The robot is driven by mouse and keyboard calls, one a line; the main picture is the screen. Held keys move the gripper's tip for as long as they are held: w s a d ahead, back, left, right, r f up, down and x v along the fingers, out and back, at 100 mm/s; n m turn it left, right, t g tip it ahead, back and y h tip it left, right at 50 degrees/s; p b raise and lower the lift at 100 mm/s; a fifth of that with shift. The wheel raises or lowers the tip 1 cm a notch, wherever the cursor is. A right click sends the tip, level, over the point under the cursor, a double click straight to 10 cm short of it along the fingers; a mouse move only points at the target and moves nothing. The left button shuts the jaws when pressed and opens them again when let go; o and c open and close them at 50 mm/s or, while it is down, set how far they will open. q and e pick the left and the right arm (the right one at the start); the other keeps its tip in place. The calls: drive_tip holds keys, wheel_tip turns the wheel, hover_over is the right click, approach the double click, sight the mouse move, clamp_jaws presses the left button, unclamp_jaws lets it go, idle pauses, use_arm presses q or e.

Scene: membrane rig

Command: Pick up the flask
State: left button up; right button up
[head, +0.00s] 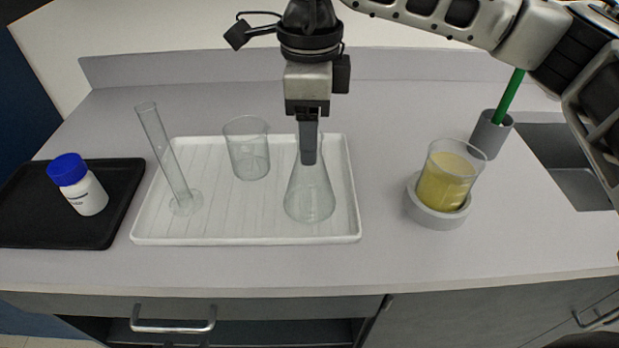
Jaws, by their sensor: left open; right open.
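A clear glass conical flask (310,195) stands upright in the white ribbed tray (250,240), at its right end. My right gripper (308,155) points straight down at the flask's neck. It is seen edge-on, so one dark finger shows and covers much of the neck. The gripper is open; whether its fingers stand on both sides of the neck or touch it cannot be told. My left gripper is not in view.
An empty beaker (247,150) and a tall measuring cylinder (168,160) share the tray. A blue-capped bottle (88,195) stands on a black tray (105,232) at left. At right are a beaker of yellow liquid (445,185), a grey cup (490,135) holding a green stick, and a sink (570,155).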

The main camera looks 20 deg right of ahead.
sight(310, 174)
drive_tip(key=shift+f, duration=1.2)
clamp_jaws()
drive_tip(key=shift+r, duration=0.1)
